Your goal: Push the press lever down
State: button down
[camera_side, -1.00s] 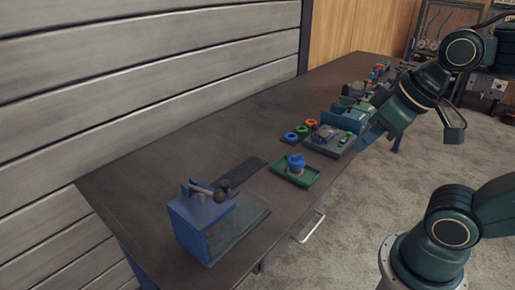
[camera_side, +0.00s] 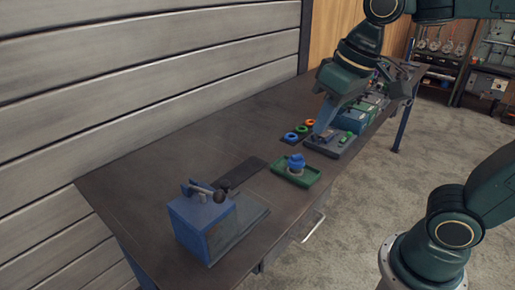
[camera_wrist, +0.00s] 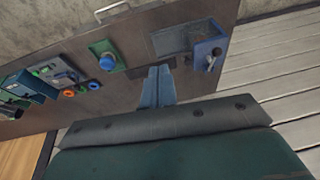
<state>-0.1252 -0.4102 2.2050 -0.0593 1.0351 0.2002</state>
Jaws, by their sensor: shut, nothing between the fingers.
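The press (camera_side: 208,226) is a blue block at the near left end of the bench. Its lever (camera_side: 207,193) sits on top and ends in a dark round knob (camera_side: 224,184). In the wrist view the press (camera_wrist: 207,53) is at the upper right, with its lever (camera_wrist: 211,60) on it. My gripper (camera_side: 321,130) is over the bench beside the dark fixture, well apart from the press. In the wrist view my gripper (camera_wrist: 157,72) has its blue fingers together and holds nothing.
A green tray (camera_side: 312,178) with a blue-topped part (camera_side: 296,161) lies between my gripper and the press. Coloured rings (camera_side: 291,137) and a grey fixture (camera_side: 343,148) are near my gripper. A dark flat mat (camera_side: 236,174) lies behind the press. The rear left bench top is clear.

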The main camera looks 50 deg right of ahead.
jog(key=w+a+g, duration=0.3)
jog(key=w+a, duration=0.4)
jog(key=w, duration=0.2)
jog(key=g, duration=0.2)
send_over(207, 191)
jog(key=s, duration=0.2)
jog(key=shift+h, duration=0.4)
notch_tip(207, 191, down, 5)
jog(key=shift+d+f, duration=0.1)
jog(key=shift+s+f, duration=0.2)
jog(key=shift+f, duration=1.5)
jog(key=shift+s+f, duration=0.15)
jog(key=shift+f, duration=1.55)
